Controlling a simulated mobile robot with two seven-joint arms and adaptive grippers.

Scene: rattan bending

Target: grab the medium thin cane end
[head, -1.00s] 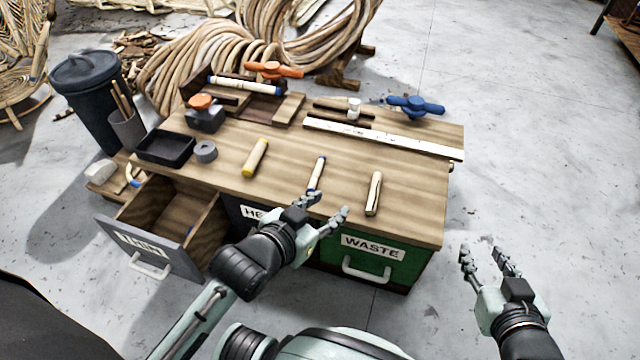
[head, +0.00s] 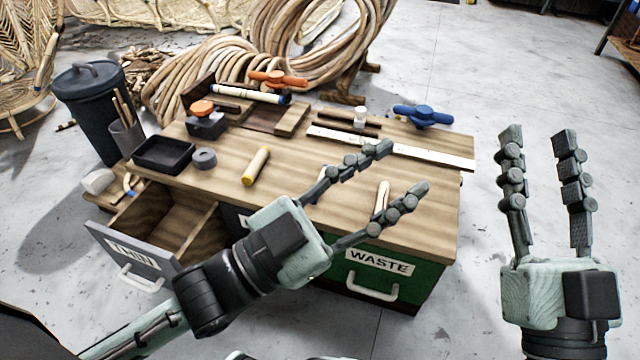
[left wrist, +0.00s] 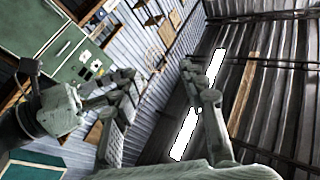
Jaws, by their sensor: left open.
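Three short cane pieces lie apart on the wooden bench top (head: 225,192). One is a yellow-ended piece (head: 256,166); a plain piece (head: 381,197) lies to the right, partly behind my left gripper's lower finger. The middle piece, blue-tipped in the earlier view, is mostly hidden behind my left gripper; I cannot tell which is the medium one. My left gripper (head: 402,170) is open and empty, its fingers spread above the front of the bench. My right gripper (head: 538,135) is open and empty, right of the bench. The left wrist view shows no cane.
The open drawer marked THIN (head: 131,257) juts out at front left. The green WASTE drawer (head: 385,270) is shut. A black tray (head: 163,155), grey tape roll (head: 204,158), white ruler (head: 400,150) and blue clamp (head: 422,116) sit on the bench. Floor to the right is clear.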

